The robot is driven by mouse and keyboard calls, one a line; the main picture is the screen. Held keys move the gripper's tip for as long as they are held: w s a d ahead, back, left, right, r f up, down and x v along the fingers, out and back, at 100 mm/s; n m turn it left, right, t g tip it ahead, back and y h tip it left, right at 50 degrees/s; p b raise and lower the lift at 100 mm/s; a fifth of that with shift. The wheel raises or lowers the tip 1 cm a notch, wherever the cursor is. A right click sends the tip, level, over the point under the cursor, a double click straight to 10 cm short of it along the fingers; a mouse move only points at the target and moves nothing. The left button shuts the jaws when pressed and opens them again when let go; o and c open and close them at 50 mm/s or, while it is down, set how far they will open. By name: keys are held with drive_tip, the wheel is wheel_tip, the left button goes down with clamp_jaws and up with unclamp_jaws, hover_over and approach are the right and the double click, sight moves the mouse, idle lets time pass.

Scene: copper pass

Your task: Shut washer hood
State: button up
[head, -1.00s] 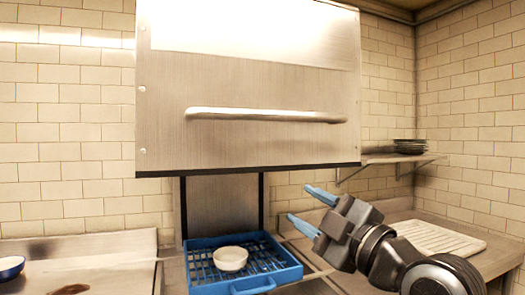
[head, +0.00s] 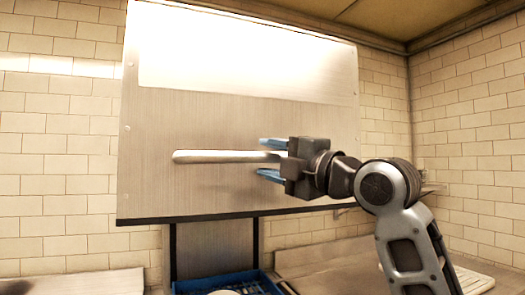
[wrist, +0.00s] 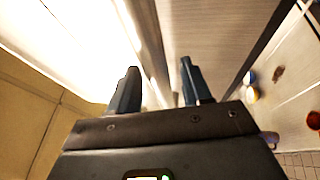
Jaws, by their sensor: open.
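The washer hood (head: 220,125) is a large brushed-steel box, raised above the blue rack. Its long horizontal handle (head: 215,156) runs across the front. My gripper (head: 265,158) is at the handle's right end, with one blue finger above the bar and one below in the head view. The fingers are open and apart. In the wrist view my gripper (wrist: 157,80) faces the steel front of the hood (wrist: 210,35), and a bright bar lies between the fingers. Whether either finger touches the handle I cannot tell.
The blue rack (head: 205,284) sits under the hood, mostly cut off by the frame's bottom edge. Steel counters stand at left (head: 80,284) and right (head: 320,258). A wall shelf at right is mostly hidden behind my arm.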

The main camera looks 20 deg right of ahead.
drive_tip(key=shift+x, duration=1.25)
drive_tip(key=shift+c, duration=0.5)
clamp_jaws()
